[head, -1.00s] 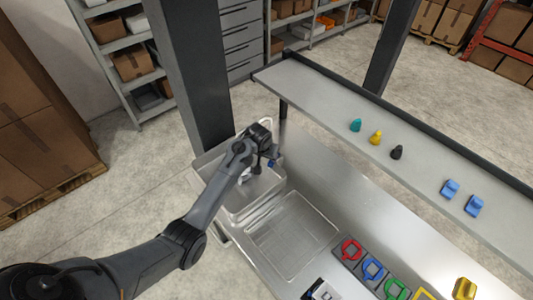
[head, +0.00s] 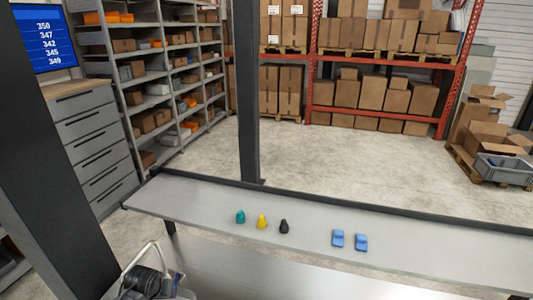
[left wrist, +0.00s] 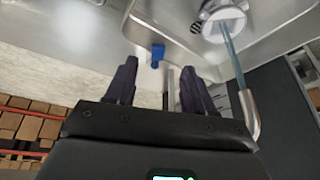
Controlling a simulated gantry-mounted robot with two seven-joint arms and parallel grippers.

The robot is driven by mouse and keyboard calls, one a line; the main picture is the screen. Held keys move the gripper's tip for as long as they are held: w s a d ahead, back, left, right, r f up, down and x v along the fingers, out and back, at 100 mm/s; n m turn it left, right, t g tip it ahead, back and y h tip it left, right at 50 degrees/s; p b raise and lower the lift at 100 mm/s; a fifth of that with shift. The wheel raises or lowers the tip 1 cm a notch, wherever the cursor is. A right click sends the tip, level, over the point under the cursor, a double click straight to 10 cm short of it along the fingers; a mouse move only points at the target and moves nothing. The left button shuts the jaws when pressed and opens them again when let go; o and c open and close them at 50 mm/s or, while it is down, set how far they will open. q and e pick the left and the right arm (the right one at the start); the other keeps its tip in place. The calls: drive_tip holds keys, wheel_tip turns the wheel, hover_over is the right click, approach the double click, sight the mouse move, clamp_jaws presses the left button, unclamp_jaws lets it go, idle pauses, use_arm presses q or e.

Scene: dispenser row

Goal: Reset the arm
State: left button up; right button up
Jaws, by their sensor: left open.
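My left arm shows only at the bottom left edge of the head view, where dark arm parts (head: 148,283) stand beside a curved metal tap (head: 140,258). In the left wrist view my left gripper (left wrist: 158,80) has its two dark fingers spread apart with nothing between them. A small blue piece (left wrist: 157,54) shows beyond the fingertips; I cannot tell its distance. A metal spout (left wrist: 249,112) is right of the fingers, with a pale blue streak (left wrist: 231,60) between it and a round white thing (left wrist: 221,17) in the metal basin. My right gripper is not in view.
A grey shelf (head: 190,201) crosses the head view. On it stand a teal piece (head: 240,217), a yellow piece (head: 262,222), a black piece (head: 284,227) and two blue pieces (head: 337,238), (head: 361,243). A dark post (head: 247,100) rises behind it. Open floor lies beyond.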

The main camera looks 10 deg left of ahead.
use_arm(q)
drive_tip(key=s+d+r+m+p, duration=0.1)
drive_tip(key=s+d+r, duration=0.1)
drive_tip(key=s+d, duration=0.4)
drive_tip(key=s+d+r+m+h+p, duration=0.1)
drive_tip(key=s+d, duration=0.4)
drive_tip(key=s, duration=1)
drive_tip(key=s+d+r+m+p, duration=0.2)
drive_tip(key=s+d, duration=0.4)
drive_tip(key=s, duration=0.5)
drive_tip(key=shift+s+d+r+m+g+h+p, duration=0.15)
drive_tip(key=shift+d+r+m+g+h+p, duration=0.15)
drive_tip(key=shift+d+r+m+h+p, duration=0.25)
